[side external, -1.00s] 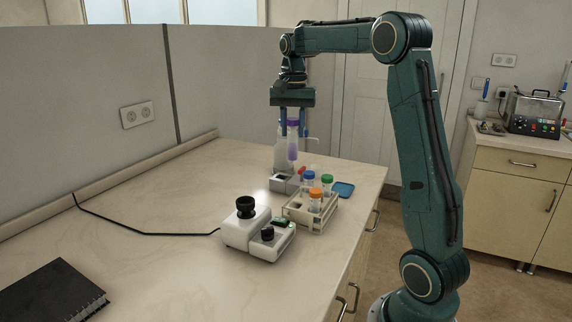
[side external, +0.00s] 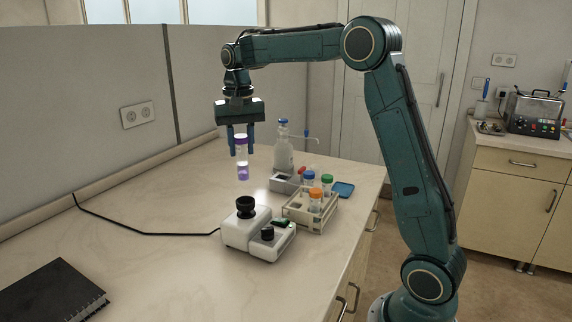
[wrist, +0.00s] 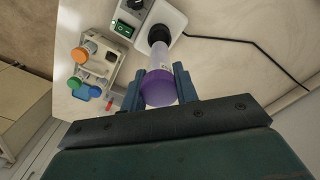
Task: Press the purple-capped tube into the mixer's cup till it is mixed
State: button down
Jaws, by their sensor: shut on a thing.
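My gripper (side external: 241,146) is shut on the purple-capped tube (side external: 242,170) and holds it upright in the air. The tube has purple liquid low in it. The mixer (side external: 238,232) is a white box with a black cup (side external: 245,206) on top. In the side view the tube's lower end is above the cup, with a gap between them. In the wrist view the purple cap (wrist: 159,88) sits between the fingers (wrist: 158,86), and the black cup (wrist: 158,36) shows just past the tube's far end. Whether the tube is exactly over the cup, I cannot tell.
A rack (side external: 297,216) with orange-, green- and blue-capped tubes stands right of the mixer. A black cable runs left; a dark notebook (side external: 48,292) lies front left.

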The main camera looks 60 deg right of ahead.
aim_at(243, 169)
jog(key=shift+f, duration=0.2)
jog(key=shift+f, duration=1.3)
jog(key=shift+f, duration=0.25)
jog(key=shift+f, duration=1.6)
